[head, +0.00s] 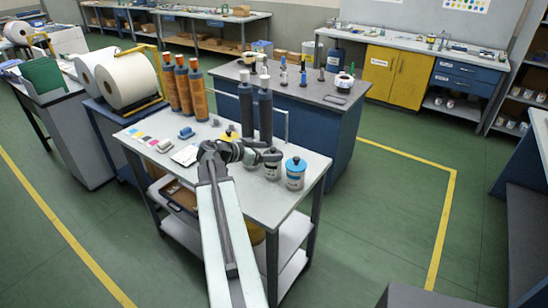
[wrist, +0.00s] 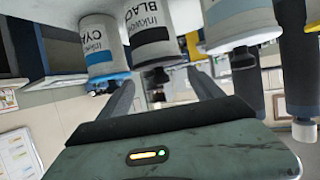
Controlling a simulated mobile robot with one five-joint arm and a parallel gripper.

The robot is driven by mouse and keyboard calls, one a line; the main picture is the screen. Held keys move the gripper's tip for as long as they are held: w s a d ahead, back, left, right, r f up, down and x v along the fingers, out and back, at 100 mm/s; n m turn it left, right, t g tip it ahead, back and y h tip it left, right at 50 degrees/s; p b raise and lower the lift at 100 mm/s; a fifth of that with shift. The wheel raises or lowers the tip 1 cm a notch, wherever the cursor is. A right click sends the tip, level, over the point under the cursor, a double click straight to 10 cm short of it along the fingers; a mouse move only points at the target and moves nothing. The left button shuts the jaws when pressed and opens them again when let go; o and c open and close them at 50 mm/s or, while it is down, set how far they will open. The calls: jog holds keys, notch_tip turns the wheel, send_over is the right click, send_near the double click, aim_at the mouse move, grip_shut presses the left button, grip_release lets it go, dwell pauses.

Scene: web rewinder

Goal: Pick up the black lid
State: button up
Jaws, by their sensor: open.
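The can labelled BLACK (wrist: 148,32) shows upside down in the middle of the wrist view, with the black lid (wrist: 155,62) on it. In the head view this can (head: 272,172) stands on the grey table, its lid partly hidden by my gripper (head: 268,157). In the wrist view my gripper (wrist: 161,77) is open, one finger to each side of the lid's knob. Nothing is visibly held. Whether the fingers touch the lid cannot be told.
A cyan can (head: 295,177) stands right beside the black one, and a pale-labelled can (wrist: 235,20) is on its other side in the wrist view. Tall dark bottles (head: 265,112) stand behind. The table's (head: 250,205) front part is clear.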

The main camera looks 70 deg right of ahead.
jog(key=x, duration=0.2)
jog(key=shift+s+d+f+b, duration=0.1)
jog(key=shift+d+f+b, duration=0.15)
jog(key=shift+d+b, duration=0.05)
jog(key=shift+r, duration=0.1)
jog(key=c, duration=1)
